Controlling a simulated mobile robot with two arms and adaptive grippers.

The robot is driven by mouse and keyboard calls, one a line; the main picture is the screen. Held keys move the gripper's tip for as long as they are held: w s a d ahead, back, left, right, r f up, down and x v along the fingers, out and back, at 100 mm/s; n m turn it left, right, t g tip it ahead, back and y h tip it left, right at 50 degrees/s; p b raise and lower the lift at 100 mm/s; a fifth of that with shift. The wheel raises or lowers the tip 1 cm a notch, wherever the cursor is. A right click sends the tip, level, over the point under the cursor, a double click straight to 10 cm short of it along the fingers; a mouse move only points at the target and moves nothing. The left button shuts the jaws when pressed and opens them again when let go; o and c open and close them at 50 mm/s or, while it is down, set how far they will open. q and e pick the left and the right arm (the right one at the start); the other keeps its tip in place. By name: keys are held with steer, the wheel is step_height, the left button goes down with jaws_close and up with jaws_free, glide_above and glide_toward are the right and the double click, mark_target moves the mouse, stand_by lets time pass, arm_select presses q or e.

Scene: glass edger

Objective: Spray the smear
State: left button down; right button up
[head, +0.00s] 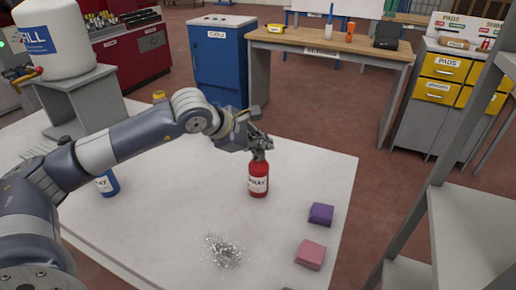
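A red spray bottle (258,180) with a white label stands upright on the white table (185,215). My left gripper (262,143) is at the bottle's top, its fingers around or against the spray head. The fingers and spray head overlap, so I cannot tell whether the grip is closed. A grey-white speckled smear (222,250) lies on the table in front of the bottle, to its lower left. My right gripper is not in view.
A purple block (321,214) and a pink block (310,254) lie at the table's right side. A blue bottle (109,184) is partly hidden behind my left arm. A grey shelf frame (460,215) stands at the right. The table between bottle and smear is clear.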

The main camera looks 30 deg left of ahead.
mark_target(260, 153)
arm_select(q)
steer(key=shift+s+f, duration=0.2)
steer(key=shift+f, duration=0.7)
steer(key=shift+r, duration=0.25)
steer(key=shift+w+a+r+p, duration=0.1)
steer(key=shift+w+r+p, duration=0.15)
steer(key=shift+r+p, duration=0.6)
step_height(260, 153, up, 4)
steer(key=shift+w+p, duration=0.1)
steer(key=shift+p, duration=0.7)
steer(key=shift+r, duration=0.2)
